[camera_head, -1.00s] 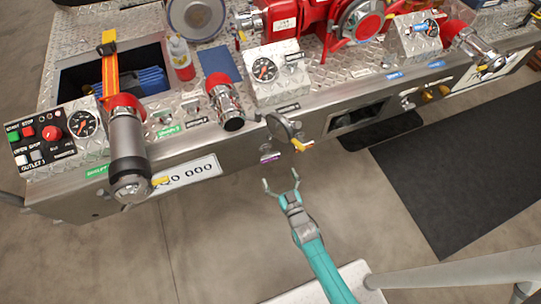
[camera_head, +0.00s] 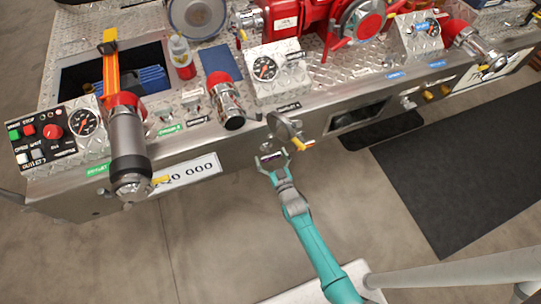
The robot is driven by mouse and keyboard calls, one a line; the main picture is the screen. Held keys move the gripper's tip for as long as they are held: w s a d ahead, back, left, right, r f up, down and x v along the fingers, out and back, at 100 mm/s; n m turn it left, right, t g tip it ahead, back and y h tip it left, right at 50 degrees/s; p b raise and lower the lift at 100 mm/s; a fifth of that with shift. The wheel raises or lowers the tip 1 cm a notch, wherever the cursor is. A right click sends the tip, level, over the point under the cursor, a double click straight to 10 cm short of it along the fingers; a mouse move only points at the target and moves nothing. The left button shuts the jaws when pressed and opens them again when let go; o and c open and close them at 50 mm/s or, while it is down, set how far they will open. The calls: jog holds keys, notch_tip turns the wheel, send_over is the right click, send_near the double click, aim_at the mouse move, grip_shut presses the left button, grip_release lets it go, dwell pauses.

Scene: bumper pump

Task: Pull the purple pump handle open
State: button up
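A small silver handle (camera_head: 266,147) sits just above the label, partly hidden. My gripper (camera_head: 272,160) is open, with one fingertip on each side of the label in the picture. I cannot tell whether the fingers touch the panel or the handle. No separate purple handle can be made out.
A round silver outlet with a yellow lever (camera_head: 288,128) juts out just above my gripper. A large grey pipe outlet (camera_head: 129,160) hangs at the left. A dark recess (camera_head: 357,114) lies to the right.

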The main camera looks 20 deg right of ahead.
jog(key=c, duration=1.3)
jog(key=shift+o, duration=0.2)
jog(key=s, duration=0.7)
jog(key=shift+s, duration=0.25)
jog(key=o, duration=1.5)
jog(key=shift+o, duration=0.2)
jog(key=s, duration=1.2)
